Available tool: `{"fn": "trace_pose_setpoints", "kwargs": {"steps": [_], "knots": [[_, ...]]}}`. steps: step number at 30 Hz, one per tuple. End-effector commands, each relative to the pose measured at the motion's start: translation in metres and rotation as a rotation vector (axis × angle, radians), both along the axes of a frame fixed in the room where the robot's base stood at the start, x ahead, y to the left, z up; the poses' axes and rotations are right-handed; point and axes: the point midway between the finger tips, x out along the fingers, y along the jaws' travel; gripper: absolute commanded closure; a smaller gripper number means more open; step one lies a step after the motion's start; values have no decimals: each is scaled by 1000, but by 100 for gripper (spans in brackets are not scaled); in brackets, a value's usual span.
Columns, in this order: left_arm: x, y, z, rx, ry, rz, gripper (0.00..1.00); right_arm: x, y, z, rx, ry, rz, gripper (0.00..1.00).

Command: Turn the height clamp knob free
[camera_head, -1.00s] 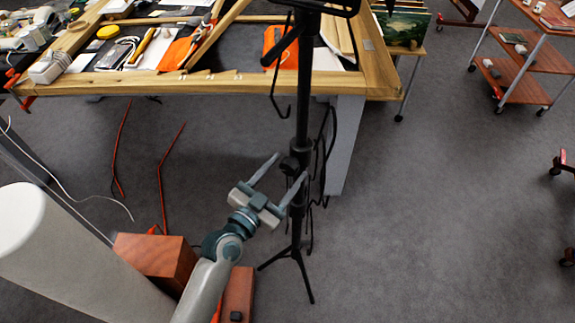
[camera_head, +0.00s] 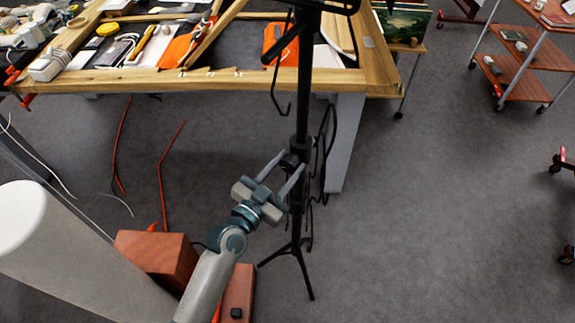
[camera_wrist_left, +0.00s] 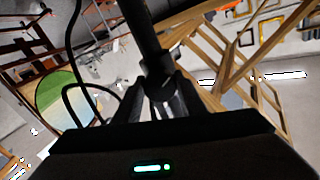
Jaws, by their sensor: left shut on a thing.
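The black stand (camera_head: 302,120) rises in front of the table, with its tripod legs (camera_head: 295,255) on the floor. The height clamp knob (camera_head: 288,160) is a small dark piece on the side of the stand's pole. My left gripper (camera_head: 291,160) is at the pole with its two fingers shut on the knob, which they largely hide. In the left wrist view the fingers (camera_wrist_left: 162,100) close in at the collar of the black pole (camera_wrist_left: 140,30). My right gripper is in neither view.
The wooden-edged table (camera_head: 200,82) holds tools, orange sheets and frame parts behind the stand. Black cables hang beside the pole. Orange cords (camera_head: 162,175) lie on the floor at left. A wooden cart (camera_head: 525,65) stands at far right.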

Motion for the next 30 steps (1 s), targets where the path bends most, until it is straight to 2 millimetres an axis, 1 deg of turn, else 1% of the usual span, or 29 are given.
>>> {"fn": "trace_pose_setpoints", "kwargs": {"steps": [5,11,30], "knots": [[0,0,0,-46,27,-1,85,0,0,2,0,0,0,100],[-1,-1,1,-147,87,-3,85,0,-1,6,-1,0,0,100],[-1,-2,1,-654,380,-2,85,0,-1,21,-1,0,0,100]]}}
